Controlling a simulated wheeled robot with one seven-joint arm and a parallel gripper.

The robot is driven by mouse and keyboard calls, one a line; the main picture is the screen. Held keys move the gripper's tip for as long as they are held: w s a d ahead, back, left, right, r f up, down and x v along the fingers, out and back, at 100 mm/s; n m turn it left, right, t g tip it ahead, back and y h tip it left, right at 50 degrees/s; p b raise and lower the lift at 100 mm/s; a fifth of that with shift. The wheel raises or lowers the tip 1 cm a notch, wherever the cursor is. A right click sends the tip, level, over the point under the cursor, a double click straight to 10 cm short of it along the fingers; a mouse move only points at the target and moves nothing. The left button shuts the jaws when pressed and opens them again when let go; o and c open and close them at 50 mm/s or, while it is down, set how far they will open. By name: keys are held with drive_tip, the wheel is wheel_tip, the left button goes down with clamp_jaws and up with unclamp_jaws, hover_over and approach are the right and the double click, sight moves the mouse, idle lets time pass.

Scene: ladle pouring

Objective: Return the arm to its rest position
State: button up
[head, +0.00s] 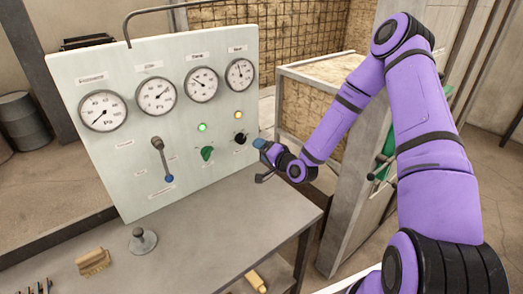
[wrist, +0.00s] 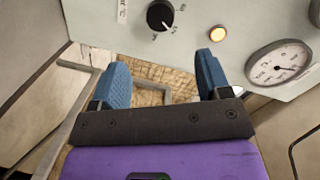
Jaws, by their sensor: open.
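My gripper (head: 260,148) is at the end of my purple arm, in front of the lower right edge of a pale control panel (head: 140,120). In the wrist view my gripper (wrist: 162,72) has its two blue fingers wide apart with nothing between them. A black knob (head: 240,138) on the panel is close to the fingertips in the head view. In the wrist view the black knob (wrist: 160,15) lies beyond the fingers, apart from them. The arm is bent, with its elbow high at the upper right.
The panel has several gauges (head: 156,96), a lever (head: 160,155), a green knob (head: 207,153), a lit green lamp (head: 201,127) and an amber lamp (head: 238,115). A grey table (head: 200,230) holds a brush (head: 93,261) and a round-based metal piece (head: 142,240). A crate (head: 310,90) stands behind my forearm.

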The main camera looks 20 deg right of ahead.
drive_tip(key=s+d+r+n+g+h, duration=0.2)
drive_tip(key=s+r+n+g+h, duration=0.3)
drive_tip(key=r, duration=0.6)
drive_tip(key=s+d+r+n+g+h, duration=0.1)
drive_tip(key=s+r+n+g, duration=0.15)
drive_tip(key=s+r, duration=0.65)
drive_tip(key=s+r+g, duration=0.1)
drive_tip(key=s+r, duration=0.3)
drive_tip(key=s, duration=0.4)
drive_tip(key=s+r+g, duration=0.1)
drive_tip(key=s+r, duration=0.4)
drive_tip(key=s, duration=0.3)
drive_tip(key=s+r+n+g, duration=0.1)
drive_tip(key=s+r, duration=0.3)
drive_tip(key=s, duration=0.5)
drive_tip(key=shift+r, duration=0.4)
